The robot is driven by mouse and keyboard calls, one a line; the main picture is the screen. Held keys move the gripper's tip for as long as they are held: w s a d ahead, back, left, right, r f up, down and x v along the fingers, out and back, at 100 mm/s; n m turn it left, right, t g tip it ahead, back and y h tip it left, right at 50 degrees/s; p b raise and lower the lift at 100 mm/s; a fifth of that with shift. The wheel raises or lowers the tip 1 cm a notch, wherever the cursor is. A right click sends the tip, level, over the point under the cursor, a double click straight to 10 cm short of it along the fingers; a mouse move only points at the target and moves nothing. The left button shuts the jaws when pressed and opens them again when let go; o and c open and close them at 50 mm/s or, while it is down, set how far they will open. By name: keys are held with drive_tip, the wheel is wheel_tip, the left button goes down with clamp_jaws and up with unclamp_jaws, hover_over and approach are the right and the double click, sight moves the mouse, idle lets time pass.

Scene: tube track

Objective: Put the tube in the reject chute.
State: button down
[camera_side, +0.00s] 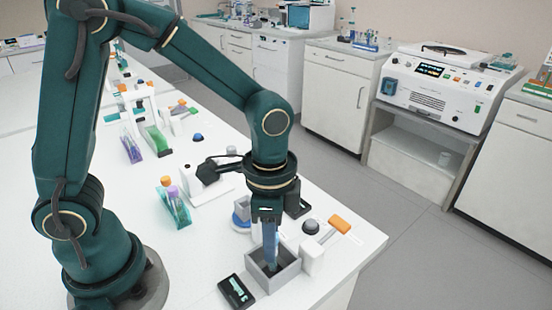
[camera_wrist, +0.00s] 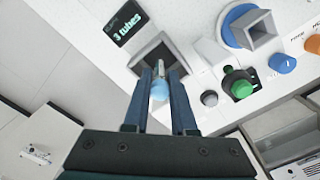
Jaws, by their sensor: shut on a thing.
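My gripper (camera_side: 269,248) points straight down over an open grey square box (camera_side: 290,272) on the white bench. In the wrist view its two blue fingers (camera_wrist: 161,90) are shut on a tube with a light blue cap (camera_wrist: 160,91). The tube points down toward the dark opening of the grey box (camera_wrist: 142,54); the fingertips are at or just inside its mouth in the side view. The tube's lower end is mostly hidden. A grey square funnel on a blue ring (camera_wrist: 258,27) stands beside the box. No label shows which of the two is the reject chute.
A black display reading "3 tubes" (camera_wrist: 127,22) lies beside the box. A green button (camera_wrist: 239,84), a grey knob (camera_wrist: 209,98), a blue knob (camera_wrist: 283,64) and an orange-topped part (camera_side: 340,224) are close by. A clear rack with tubes (camera_side: 174,208) stands to the left.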

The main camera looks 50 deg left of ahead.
drive_tip(key=shift+f, duration=0.3)
drive_tip(key=c, duration=0.7)
unclamp_jaws()
drive_tip(key=shift+o, duration=0.2)
drive_tip(key=shift+r, duration=2.6)
